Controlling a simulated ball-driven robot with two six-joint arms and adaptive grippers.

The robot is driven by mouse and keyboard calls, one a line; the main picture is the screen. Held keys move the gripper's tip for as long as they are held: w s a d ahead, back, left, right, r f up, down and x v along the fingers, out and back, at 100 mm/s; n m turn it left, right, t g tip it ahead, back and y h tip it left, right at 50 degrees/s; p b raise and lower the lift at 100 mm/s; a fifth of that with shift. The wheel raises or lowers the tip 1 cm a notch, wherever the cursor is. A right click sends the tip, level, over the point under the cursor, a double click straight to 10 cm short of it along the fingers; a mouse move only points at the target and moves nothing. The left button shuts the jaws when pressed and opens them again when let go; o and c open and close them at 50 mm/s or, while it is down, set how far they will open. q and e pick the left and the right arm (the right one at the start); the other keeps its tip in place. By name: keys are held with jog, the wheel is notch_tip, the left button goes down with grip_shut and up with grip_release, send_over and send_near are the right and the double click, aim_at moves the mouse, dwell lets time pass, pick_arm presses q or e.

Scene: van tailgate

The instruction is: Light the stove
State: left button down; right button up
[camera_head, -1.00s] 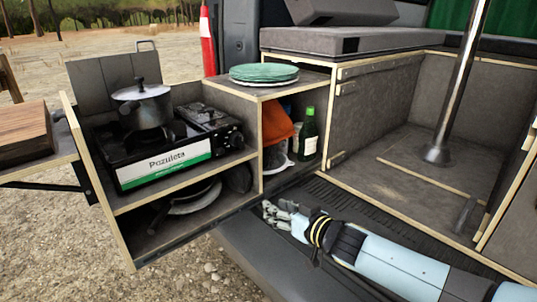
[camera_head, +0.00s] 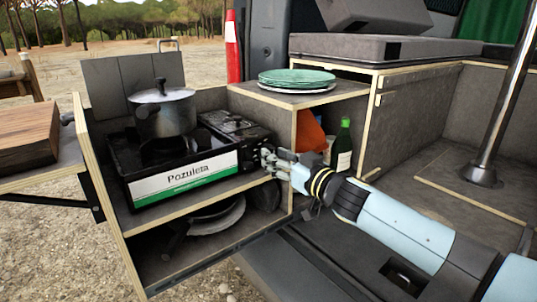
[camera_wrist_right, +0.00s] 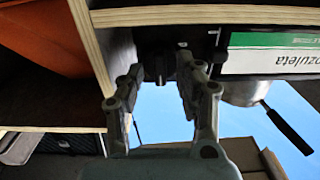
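The black camping stove (camera_head: 122,158) stands on the upper shelf of the pull-out unit, with a white and green "Pozuleta" label on its front. A grey lidded pot (camera_head: 165,112) sits on its burner. I see no flame. My right gripper (camera_head: 266,160) is at the stove's front right end, by its control panel. In the right wrist view the stove's dark knob (camera_wrist_right: 159,68) lies between the fingertips of my right gripper (camera_wrist_right: 161,70). The fingers are apart, one on each side of the knob; whether they touch it I cannot tell. My left gripper is out of view.
The wooden shelf edge (camera_head: 215,190) runs just below the stove. Pans (camera_head: 210,218) lie on the lower shelf. Plates (camera_head: 297,79), an orange item (camera_head: 311,135) and a green bottle (camera_head: 343,145) are right of the stove. A wooden board (camera_head: 25,134) lies at left.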

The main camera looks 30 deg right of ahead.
jog(key=c, duration=0.4)
grip_shut()
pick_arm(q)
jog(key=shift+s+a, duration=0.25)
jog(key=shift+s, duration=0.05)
